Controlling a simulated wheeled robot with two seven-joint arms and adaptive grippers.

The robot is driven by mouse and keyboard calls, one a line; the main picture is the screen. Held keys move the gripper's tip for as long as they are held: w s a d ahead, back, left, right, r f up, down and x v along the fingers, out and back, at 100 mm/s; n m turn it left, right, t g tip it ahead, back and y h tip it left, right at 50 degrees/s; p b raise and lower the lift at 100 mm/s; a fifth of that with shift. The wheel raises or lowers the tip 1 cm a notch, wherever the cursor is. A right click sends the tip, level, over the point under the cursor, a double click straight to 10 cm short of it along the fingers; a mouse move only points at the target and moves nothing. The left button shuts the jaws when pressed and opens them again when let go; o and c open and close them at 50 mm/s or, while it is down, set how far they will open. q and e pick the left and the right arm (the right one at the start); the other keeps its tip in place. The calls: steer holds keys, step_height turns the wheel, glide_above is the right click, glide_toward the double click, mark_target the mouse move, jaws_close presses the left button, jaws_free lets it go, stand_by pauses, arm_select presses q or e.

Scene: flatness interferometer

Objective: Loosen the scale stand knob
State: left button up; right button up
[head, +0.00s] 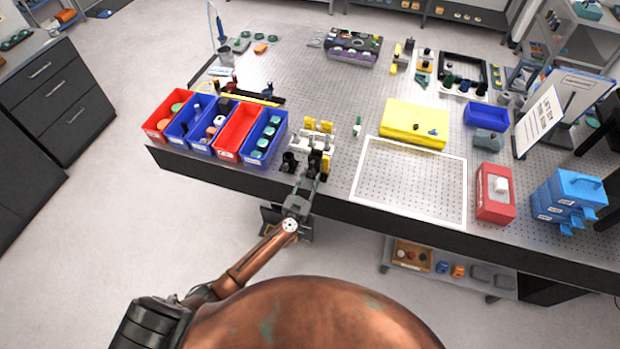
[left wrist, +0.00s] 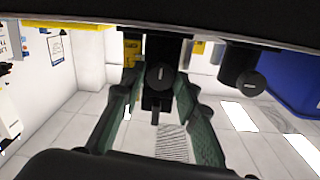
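A stand with white, black and yellow parts (head: 312,140) is at the table's front edge in the head view. Its black round knobs face me; in the left wrist view one knob (left wrist: 160,77) has a light mark on its face, and a second knob (left wrist: 250,82) is to its right. I cannot tell which is labelled as the scale stand knob. My left gripper (head: 309,174) is at the stand's front, fingers pointing at it. In the left wrist view its green fingers (left wrist: 156,95) are apart on both sides of the first knob, with gaps showing. My right gripper is not in view.
Red and blue bins (head: 237,159) stand left of the stand. The table's dark front edge (head: 345,208) runs close under my left gripper.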

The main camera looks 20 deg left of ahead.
arm_select(q)
jaws_close()
